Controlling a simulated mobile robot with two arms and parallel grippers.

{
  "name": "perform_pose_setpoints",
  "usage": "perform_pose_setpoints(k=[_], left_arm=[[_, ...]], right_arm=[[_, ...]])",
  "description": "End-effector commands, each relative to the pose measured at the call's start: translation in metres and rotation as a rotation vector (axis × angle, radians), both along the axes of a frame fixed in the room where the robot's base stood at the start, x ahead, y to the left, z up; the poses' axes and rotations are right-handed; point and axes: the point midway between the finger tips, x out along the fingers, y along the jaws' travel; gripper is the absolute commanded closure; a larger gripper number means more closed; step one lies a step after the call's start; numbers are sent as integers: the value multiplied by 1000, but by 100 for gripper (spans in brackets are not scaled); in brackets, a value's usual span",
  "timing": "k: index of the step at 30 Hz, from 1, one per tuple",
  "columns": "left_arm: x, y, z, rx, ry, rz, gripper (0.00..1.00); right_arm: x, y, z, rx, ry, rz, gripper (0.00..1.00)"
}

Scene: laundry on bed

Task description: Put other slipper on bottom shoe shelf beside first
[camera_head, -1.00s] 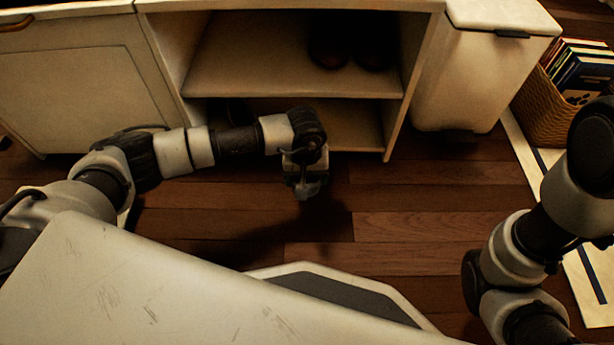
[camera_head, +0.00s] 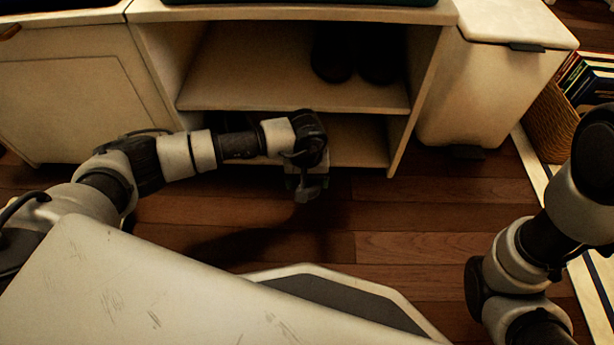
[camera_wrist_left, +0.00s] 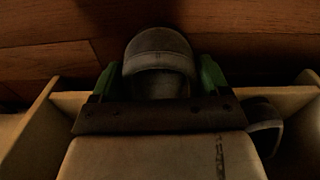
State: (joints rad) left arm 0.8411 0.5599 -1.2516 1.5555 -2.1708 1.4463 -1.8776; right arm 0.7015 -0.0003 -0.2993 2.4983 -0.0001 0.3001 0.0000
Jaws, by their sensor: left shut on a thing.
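My left gripper (camera_wrist_left: 158,82) is shut on a grey slipper (camera_wrist_left: 160,45), which shows between its green fingers in the left wrist view. A second dark grey slipper (camera_wrist_left: 263,117) shows at the right in the left wrist view, partly hidden by my gripper. The bottom shoe shelf (camera_head: 357,150) is mostly hidden behind my left arm. My right gripper is out of view; only part of that arm shows.
A pair of dark shoes (camera_head: 355,62) stands on the upper shelf (camera_head: 240,85). A white bin (camera_head: 485,95) stands right of the shelf unit, with a wicker basket of books (camera_head: 550,118) beyond it. The wooden floor (camera_head: 400,215) in front is clear.

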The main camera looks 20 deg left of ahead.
Motion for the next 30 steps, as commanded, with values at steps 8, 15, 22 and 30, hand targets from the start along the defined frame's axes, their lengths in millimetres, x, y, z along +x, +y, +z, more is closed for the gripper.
perform_pose_setpoints(k=[8, 15, 22, 30], left_arm=[[0, 0, 0, 0, -1, 0, 3], [0, 0, 0, 1, 0, 0, 0], [0, 0, 18, 1, -2, -1, 0], [0, 1, 71, 1, -2, -2, 0]], right_arm=[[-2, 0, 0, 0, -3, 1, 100], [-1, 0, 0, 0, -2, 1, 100], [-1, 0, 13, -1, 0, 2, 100], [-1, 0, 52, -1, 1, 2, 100]])
